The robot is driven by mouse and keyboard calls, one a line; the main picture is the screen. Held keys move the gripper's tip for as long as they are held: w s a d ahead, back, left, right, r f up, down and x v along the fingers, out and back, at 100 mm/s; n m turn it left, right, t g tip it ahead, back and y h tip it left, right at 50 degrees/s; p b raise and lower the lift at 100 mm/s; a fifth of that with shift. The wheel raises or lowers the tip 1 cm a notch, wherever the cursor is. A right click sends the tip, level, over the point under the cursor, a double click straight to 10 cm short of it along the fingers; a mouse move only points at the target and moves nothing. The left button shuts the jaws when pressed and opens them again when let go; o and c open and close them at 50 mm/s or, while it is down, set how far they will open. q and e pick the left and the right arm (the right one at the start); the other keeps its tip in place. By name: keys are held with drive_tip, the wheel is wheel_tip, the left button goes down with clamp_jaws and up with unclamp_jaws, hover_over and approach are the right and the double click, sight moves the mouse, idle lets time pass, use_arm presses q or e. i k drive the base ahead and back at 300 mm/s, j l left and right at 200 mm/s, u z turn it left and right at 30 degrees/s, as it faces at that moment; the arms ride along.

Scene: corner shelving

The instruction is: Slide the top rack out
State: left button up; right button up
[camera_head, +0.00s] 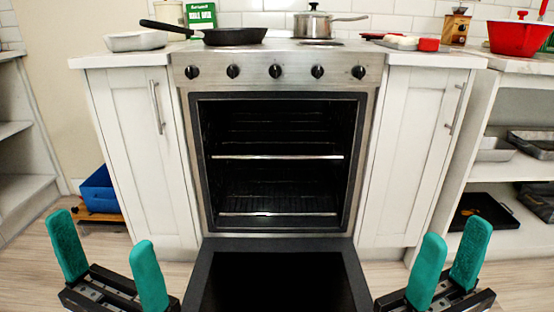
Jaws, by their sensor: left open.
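The oven (278,78) stands straight ahead with its door (276,262) folded down open. The top rack (278,157) is inside the cavity, and its bright front bar runs across the opening. A lower rack (278,214) sits below it. Both racks look empty and inside the oven. My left gripper (104,240) is open and empty at the lower left, in front of the left cabinet. My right gripper (455,240) is open and empty at the lower right, in front of the right cabinet. Neither gripper touches a rack.
The open door juts out low between my grippers. A frying pan (234,36) and a lidded pot (314,24) stand on top. White cabinets (142,150) flank the oven. Shelves with trays (495,150) stand at right. The space before the cavity is clear.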

sight(223, 157)
drive_tip(key=l, duration=1.2)
drive_tip(key=i+l, duration=0.1)
drive_tip(key=l, duration=0.25)
drive_tip(key=i+l, duration=0.15)
drive_tip(key=l, duration=0.25)
drive_tip(key=i+l+u, duration=0.1)
drive_tip(key=l, duration=0.25)
drive_tip(key=i+l, duration=0.1)
drive_tip(key=l, duration=0.3)
drive_tip(key=i+l, duration=0.15)
drive_tip(key=i, duration=0.25)
drive_tip(key=i+l, duration=0.15)
drive_tip(key=i, duration=0.25)
drive_tip(key=u, duration=0.05)
